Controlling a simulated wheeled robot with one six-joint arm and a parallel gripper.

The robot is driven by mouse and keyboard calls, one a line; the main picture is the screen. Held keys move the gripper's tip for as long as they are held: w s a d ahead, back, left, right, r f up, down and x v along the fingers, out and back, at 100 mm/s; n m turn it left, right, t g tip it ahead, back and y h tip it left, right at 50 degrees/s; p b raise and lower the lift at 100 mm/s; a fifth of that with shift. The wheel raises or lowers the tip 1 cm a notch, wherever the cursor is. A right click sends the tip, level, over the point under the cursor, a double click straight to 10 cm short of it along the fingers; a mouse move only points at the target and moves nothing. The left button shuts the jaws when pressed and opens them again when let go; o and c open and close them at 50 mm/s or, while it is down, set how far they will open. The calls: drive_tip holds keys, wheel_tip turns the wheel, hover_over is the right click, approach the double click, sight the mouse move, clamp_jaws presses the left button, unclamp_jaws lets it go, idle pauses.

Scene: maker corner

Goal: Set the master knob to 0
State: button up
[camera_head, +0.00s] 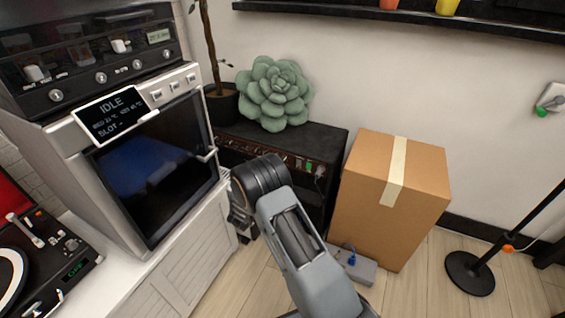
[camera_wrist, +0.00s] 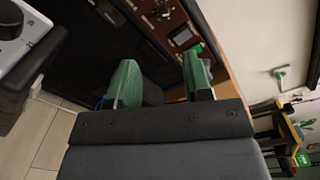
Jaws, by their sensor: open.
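A black amplifier (camera_head: 335,148) with a brown control panel stands on the floor by the wall in the head view. Its panel (camera_head: 270,153) carries a row of small knobs and a green light at the right end. I cannot read which knob is the master. My gripper (camera_wrist: 161,80) is open and empty, its two green-padded fingers apart below the panel. In the head view my arm hides part of the amplifier's front.
A succulent (camera_head: 273,95) sits on the amplifier, with a potted plant (camera_head: 222,102) beside it. A cardboard box (camera_head: 380,200) stands close on the right. A white cabinet with an oven-like machine (camera_head: 160,165) is on the left. A power strip (camera_head: 352,263) lies on the floor.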

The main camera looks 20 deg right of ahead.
drive_tip(key=b+x, duration=0.3)
drive_tip(key=x, duration=1)
drive_tip(key=shift+d, duration=0.5)
drive_tip(key=shift+f, duration=0.1)
clamp_jaws()
